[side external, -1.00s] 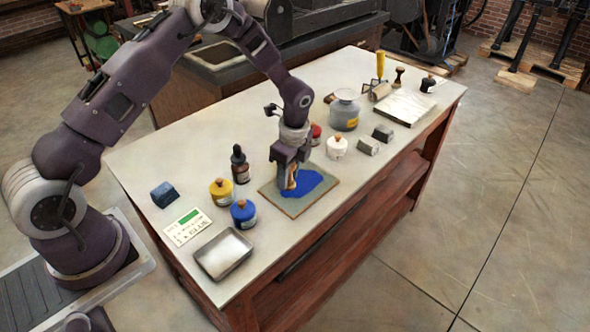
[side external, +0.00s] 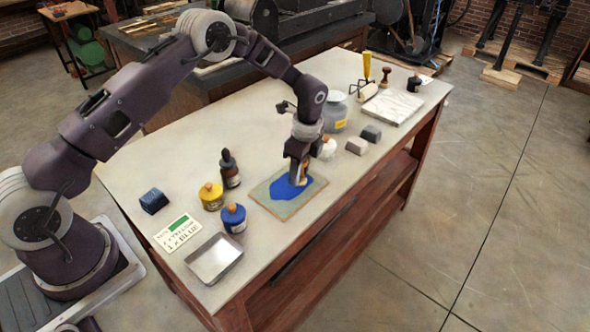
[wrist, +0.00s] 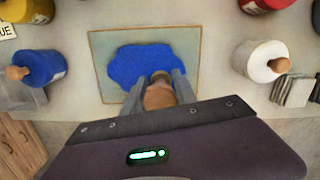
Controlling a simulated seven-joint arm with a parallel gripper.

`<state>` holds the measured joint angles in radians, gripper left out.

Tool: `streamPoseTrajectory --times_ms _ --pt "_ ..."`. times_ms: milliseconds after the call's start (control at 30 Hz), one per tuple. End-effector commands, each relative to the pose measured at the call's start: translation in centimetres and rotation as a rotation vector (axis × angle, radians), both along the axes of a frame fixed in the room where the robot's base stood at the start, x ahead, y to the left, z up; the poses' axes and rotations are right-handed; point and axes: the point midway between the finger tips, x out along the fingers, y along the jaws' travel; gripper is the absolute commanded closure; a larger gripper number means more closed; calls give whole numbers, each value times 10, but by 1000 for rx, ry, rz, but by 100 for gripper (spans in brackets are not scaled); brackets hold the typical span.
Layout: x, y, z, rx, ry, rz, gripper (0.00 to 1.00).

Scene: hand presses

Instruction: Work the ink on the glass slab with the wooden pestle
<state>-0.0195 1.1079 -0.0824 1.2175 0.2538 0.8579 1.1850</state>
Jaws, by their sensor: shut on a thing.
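The glass slab (side external: 287,211) lies flat on the table, greenish with a thin brown edge. A blue ink patch (side external: 284,190) covers its middle and shows whole-coloured, with no streaks, in the wrist view (wrist: 150,62). My gripper (side external: 299,178) is over the right part of the slab, pointing down, shut on the wooden pestle (wrist: 158,96). The pestle's lower end is at the edge of the ink; its contact with the glass is hidden by the fingers.
Blue (side external: 232,219), yellow (side external: 211,197) and white (side external: 328,150) jars and a dark dropper bottle (side external: 230,170) stand around the slab. A card (side external: 178,232) reading "1 x YELLOW, 1 x BLUE" and a metal tray (side external: 214,258) lie at the left.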

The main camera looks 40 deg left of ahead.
Motion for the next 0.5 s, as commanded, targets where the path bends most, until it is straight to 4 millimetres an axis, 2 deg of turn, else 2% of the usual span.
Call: streamPoseTrajectory --times_ms 500 --pt "-49 1 0 1 4 -1 100"
